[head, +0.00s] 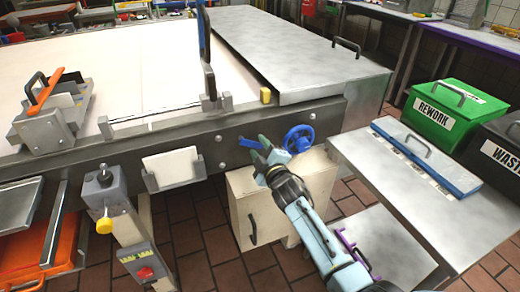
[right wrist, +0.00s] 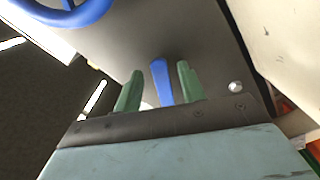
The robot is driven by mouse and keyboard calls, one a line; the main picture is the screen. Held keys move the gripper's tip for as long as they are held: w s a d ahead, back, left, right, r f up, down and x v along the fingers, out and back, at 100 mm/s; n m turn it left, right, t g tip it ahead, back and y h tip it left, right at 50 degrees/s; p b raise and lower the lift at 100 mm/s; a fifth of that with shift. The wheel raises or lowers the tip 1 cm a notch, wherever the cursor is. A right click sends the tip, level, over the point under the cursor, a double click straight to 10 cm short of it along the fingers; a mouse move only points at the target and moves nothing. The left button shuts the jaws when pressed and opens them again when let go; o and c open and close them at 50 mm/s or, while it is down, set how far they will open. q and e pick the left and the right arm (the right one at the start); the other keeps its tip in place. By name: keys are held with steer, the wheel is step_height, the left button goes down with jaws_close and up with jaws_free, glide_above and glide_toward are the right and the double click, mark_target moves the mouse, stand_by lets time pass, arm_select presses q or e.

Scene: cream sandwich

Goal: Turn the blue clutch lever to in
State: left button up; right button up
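The blue clutch lever (head: 249,143) sticks out from the dark front beam of the machine, to the left of the blue handwheel (head: 299,138). My right gripper (head: 263,153) is at the lever, its green fingertips near the lever's right end. In the right wrist view, the lever (right wrist: 161,80) shows between the two fingers of my right gripper (right wrist: 159,88), with a gap on either side. The gripper is open. Whether a finger touches the lever, I cannot tell. I see no markings for the lever's positions. My left gripper is not in view.
A cream cabinet (head: 255,205) stands below the beam. A grey side table (head: 410,195) stands at the right, with a green REWORK bin (head: 435,118) behind it. A yellow-knobbed lever (head: 104,224) is at the left.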

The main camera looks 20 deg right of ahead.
mark_target(258, 146)
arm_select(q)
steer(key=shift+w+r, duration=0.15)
arm_select(e)
steer(key=shift+s, duration=0.1)
steer(key=shift+s, duration=0.25)
steer(key=shift+s+d+p, duration=0.1)
steer(key=shift+s+p, duration=0.5)
steer(key=shift+s, duration=0.6)
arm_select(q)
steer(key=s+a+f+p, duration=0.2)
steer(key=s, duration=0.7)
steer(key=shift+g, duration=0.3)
arm_select(e)
steer(key=s, duration=1)
steer(key=shift+s+d, duration=0.15)
steer(key=shift+d, duration=0.3)
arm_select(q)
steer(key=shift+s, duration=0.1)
